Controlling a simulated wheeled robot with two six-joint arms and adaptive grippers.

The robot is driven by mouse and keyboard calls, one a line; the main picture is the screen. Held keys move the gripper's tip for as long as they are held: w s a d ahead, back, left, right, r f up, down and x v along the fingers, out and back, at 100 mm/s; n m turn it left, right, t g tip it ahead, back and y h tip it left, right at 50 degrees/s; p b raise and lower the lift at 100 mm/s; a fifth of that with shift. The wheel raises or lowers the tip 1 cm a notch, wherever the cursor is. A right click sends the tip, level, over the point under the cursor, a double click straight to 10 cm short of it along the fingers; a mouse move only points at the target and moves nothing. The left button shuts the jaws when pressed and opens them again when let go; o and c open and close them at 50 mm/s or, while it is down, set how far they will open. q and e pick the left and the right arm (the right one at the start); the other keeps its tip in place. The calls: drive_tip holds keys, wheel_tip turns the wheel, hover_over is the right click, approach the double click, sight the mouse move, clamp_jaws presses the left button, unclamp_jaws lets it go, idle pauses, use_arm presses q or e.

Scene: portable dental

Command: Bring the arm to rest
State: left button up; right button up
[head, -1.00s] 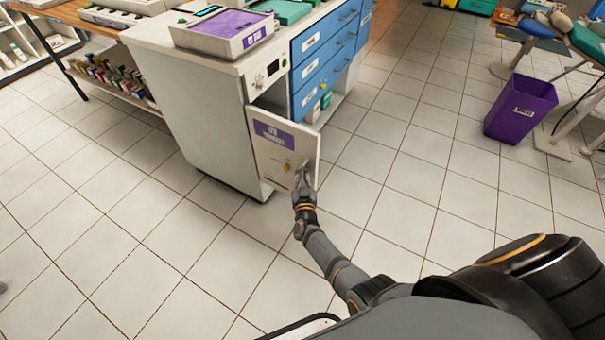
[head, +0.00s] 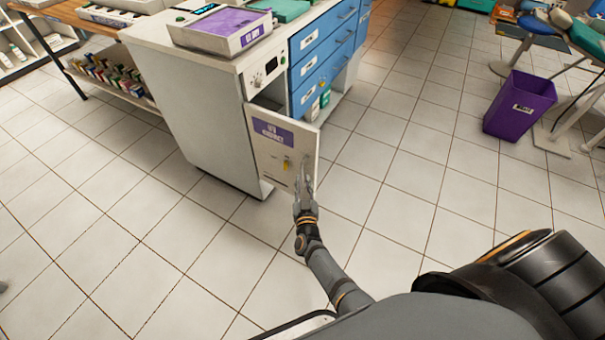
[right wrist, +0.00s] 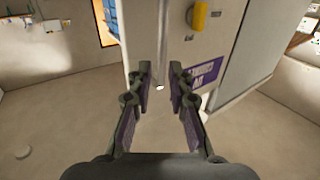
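My right arm comes up from the bottom of the head view. Its gripper (head: 304,178) is in front of the lower right part of an open white cabinet door (head: 265,165). In the right wrist view the two fingers (right wrist: 163,85) stand apart, with a gap between them. The door (right wrist: 200,50) shows beyond them, with a yellow knob and a purple label. I see nothing held. Whether a fingertip touches the door I cannot tell. My left gripper is not in view.
The white cabinet (head: 195,110) has blue drawers (head: 325,55) and a purple-lined tray (head: 222,38) on top. A purple bin (head: 518,105) stands at the right near a dental chair. A wooden shelf table (head: 75,18) is at the upper left. Tiled floor lies clear around.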

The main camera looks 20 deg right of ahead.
drive_tip(key=shift+v, duration=1.2)
drive_tip(key=s+d+f+n+g+y, duration=0.2)
drive_tip(key=s+f+n+g+y, duration=0.3)
drive_tip(key=s+f+g, duration=1.2)
drive_tip(key=s+d+f+m+t, duration=0.1)
drive_tip(key=s+d+f, duration=0.2)
drive_tip(key=s+f, duration=0.4)
drive_tip(key=s+d+f+t, duration=0.15)
drive_tip(key=s+f, duration=0.25)
drive_tip(key=s, duration=0.4)
use_arm(q)
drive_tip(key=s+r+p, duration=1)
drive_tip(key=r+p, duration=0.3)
drive_tip(key=p, duration=0.6)
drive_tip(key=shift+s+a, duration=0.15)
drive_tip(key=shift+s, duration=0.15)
use_arm(e)
drive_tip(key=s+d+r+g, duration=0.1)
drive_tip(key=s+r, duration=1)
drive_tip(key=r, duration=0.2)
drive_tip(key=shift+s, duration=0.2)
